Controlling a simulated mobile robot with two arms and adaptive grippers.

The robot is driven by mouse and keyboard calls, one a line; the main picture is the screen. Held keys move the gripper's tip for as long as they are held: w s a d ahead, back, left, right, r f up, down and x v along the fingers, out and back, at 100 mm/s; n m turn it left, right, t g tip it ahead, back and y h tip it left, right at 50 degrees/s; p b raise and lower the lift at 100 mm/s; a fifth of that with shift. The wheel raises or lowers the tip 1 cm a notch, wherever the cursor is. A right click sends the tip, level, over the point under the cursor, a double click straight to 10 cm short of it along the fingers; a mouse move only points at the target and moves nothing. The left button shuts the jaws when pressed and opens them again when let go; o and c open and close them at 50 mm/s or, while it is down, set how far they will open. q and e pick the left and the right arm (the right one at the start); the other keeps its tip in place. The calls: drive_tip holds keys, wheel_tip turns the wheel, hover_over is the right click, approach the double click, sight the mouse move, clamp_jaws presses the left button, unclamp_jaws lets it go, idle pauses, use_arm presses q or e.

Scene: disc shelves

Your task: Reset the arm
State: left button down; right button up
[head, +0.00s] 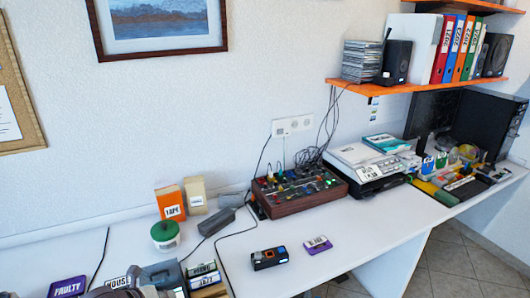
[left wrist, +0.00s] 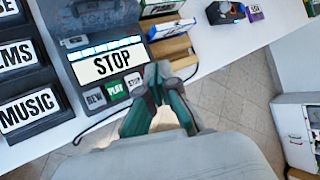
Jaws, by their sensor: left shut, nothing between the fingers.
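My left gripper (left wrist: 158,72) shows in the left wrist view with its grey and teal fingers shut and nothing between them. Its tips appear beside the front of a dark player (left wrist: 72,22) with a STOP display and REW, PLAY and STOP buttons. Whether they touch it I cannot tell. In the head view, part of my left arm is cut off at the bottom left edge, near the grey player (head: 161,273). My right gripper shows in neither view.
Labelled boxes, including MUSIC (left wrist: 30,110), stand left of the player. Small crates (head: 204,274) with disc cases stand right of it. A black device (head: 269,258) and a purple case (head: 318,244) lie on the white table (head: 390,215). Floor shows beyond its front edge.

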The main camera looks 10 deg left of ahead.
use_arm(q)
drive_tip(key=s+d+f+n+g, duration=0.2)
drive_tip(key=s+d+f+n, duration=0.1)
drive_tip(key=s+d+n, duration=0.9)
drive_tip(key=s+a+r+n+g+y, duration=0.1)
drive_tip(key=s+r+n+g+y, duration=0.15)
drive_tip(key=s+n, duration=1.25)
wheel_tip(320, 180, down, 28)
drive_tip(key=r+g, duration=0.1)
drive_tip(key=g, duration=0.1)
drive_tip(key=s+a+f+g, duration=0.1)
drive_tip(key=s+a+f, duration=0.2)
drive_tip(key=s+f, duration=1.3)
drive_tip(key=shift+f, duration=0.15)
